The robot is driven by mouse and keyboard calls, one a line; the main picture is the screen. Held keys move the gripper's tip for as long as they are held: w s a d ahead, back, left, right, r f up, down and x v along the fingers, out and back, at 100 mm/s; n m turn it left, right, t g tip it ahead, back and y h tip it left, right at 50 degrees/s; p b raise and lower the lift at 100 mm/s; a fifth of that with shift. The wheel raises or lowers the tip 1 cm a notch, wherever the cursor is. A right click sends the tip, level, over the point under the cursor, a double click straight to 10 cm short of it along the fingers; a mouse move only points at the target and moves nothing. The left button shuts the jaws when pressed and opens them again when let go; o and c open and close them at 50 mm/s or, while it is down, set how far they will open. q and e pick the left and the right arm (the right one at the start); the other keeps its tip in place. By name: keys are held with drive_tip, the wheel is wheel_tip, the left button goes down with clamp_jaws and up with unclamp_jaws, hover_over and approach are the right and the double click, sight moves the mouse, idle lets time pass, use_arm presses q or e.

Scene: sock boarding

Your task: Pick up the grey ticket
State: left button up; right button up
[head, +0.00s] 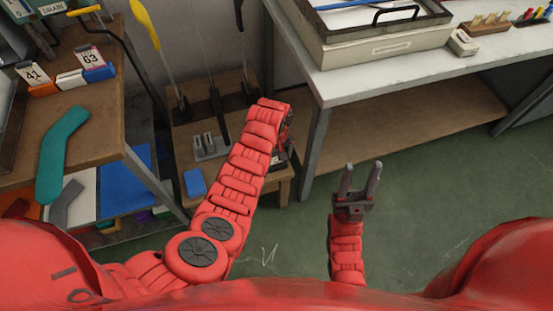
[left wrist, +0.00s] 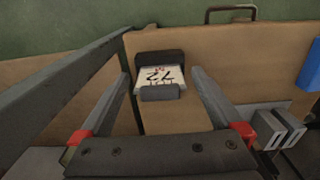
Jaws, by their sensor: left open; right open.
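The grey ticket (left wrist: 160,92) shows in the left wrist view as a white card reading 72 in a grey base, lying against a dark block on a small wooden table. My left gripper (left wrist: 160,72) is open; its fingers lie to either side of the ticket in that view, with no visible contact. In the head view my left arm hides most of that gripper, and a small white patch that may be the ticket shows beside it. My right gripper (head: 361,168) is open and empty above the green floor.
Tickets 41 (head: 31,72) and 63 (head: 89,56) stand on the left table beside a teal flat form (head: 62,155). The low wooden table holds a blue block (head: 195,182) and a grey slotted block (head: 210,146). A white bench (head: 450,60) stands at right.

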use_arm(q)
drive_tip(key=shift+f, duration=0.6)
drive_tip(key=shift+c, duration=0.2)
drive_tip(key=c, duration=0.9)
drive_tip(key=shift+r, duration=0.1)
